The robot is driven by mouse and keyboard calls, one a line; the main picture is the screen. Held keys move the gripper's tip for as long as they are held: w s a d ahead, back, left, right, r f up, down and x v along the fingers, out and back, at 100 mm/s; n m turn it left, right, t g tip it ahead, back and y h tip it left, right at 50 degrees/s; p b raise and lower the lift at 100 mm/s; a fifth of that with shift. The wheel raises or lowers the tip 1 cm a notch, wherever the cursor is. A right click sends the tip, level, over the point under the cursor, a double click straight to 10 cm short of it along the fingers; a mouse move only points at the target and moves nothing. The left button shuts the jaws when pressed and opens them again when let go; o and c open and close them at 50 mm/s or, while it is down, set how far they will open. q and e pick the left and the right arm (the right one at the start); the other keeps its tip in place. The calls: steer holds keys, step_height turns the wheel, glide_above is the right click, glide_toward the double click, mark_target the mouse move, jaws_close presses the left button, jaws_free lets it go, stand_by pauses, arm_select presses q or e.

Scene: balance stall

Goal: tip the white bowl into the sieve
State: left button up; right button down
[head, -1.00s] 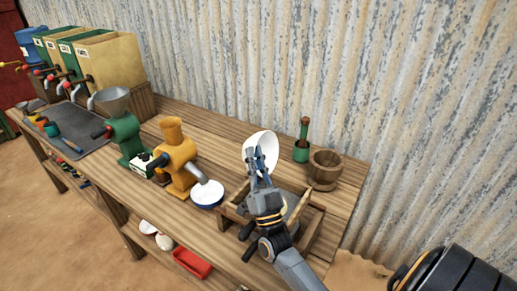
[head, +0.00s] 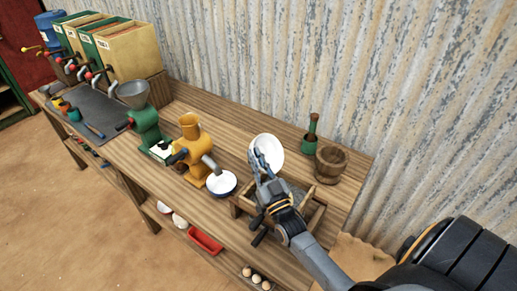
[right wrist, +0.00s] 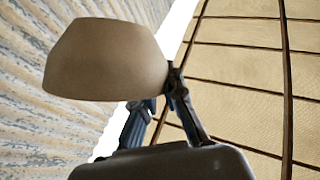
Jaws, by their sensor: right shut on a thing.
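The white bowl (head: 268,149) is held in the air above the wooden-framed sieve (head: 316,216). It is tipped steeply on its side, with its pale inside facing the head camera; I see nothing in it. My right gripper (head: 259,161) is shut on the bowl's edge. In the right wrist view the bowl (right wrist: 105,62) shows its outside, and the fingers (right wrist: 163,92) meet its lower right edge. The sieve's mesh is partly hidden behind my right gripper and arm. My left gripper is not in view.
A green grinder (head: 145,125) stands farther left. A red tray (head: 205,240) lies below.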

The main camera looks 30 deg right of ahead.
steer(key=shift+w+a+f+n+g+y+p, duration=0.15)
steer(key=shift+w+f+n+g+y+p, duration=0.25)
steer(key=shift+f+n+g, duration=0.35)
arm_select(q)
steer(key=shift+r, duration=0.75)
arm_select(e)
steer(key=shift+w+a+f+n+g, duration=0.2)
steer(key=shift+w+f+n+g, duration=0.3)
steer(key=shift+f+g, duration=0.5)
steer(key=shift+w+a+f+n+g, duration=0.15)
steer(key=shift+w+f+n+g, duration=0.35)
steer(key=shift+g, duration=0.8)
steer(key=shift+w+a+f+n+g, duration=0.2)
steer(key=shift+w+f+n+g, duration=0.15)
steer(key=shift+f+n+g, duration=0.5)
steer(key=shift+f+g, duration=0.1)
steer(key=shift+g, duration=0.2)
